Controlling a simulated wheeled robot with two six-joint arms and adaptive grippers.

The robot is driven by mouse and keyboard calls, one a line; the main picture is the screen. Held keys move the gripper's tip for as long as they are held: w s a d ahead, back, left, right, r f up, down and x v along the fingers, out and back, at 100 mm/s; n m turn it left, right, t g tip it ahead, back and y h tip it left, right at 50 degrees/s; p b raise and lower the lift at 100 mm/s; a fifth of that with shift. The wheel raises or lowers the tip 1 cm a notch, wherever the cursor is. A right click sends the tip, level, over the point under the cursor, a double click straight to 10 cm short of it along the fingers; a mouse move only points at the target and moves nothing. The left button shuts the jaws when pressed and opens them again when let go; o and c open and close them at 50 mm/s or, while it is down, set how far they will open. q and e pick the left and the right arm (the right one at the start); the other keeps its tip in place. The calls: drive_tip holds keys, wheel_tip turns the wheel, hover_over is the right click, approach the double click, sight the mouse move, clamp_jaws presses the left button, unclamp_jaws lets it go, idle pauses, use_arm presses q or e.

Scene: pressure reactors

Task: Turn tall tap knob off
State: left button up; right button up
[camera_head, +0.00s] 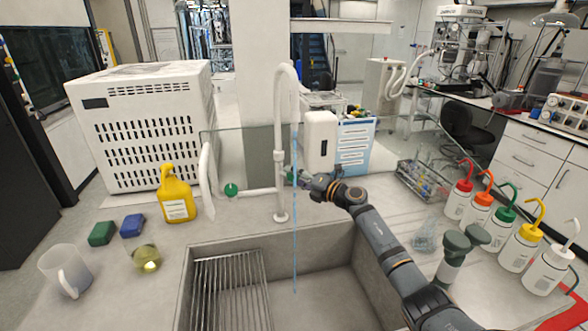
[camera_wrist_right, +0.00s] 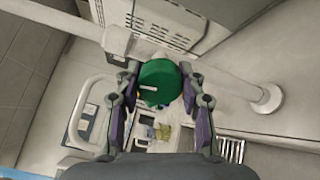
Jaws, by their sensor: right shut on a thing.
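The tall white tap (camera_head: 280,150) stands behind the sink, its curved spout at the top. A thin blue stream of water (camera_head: 295,235) falls from the spout into the sink. My right gripper (camera_head: 291,176) is at the tall tap's column, about midway up. In the right wrist view, a round green knob with a white mark (camera_wrist_right: 160,83) sits between my right gripper's (camera_wrist_right: 158,88) two fingers, which are shut on it. In the head view the gripper mostly hides this knob. My left gripper is not in view.
A side pipe with another green knob (camera_head: 231,190) is left of the tall tap. A yellow bottle (camera_head: 176,195) and a beaker (camera_head: 145,258) stand left of the sink (camera_head: 325,238). Several wash bottles (camera_head: 482,209) stand at the right.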

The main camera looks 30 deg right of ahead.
drive_tip(key=shift+m+p, duration=0.9)
drive_tip(key=shift+m, duration=0.1)
drive_tip(key=o, duration=1.2)
drive_tip(key=shift+s+d, duration=0.1)
drive_tip(key=v, duration=0.7)
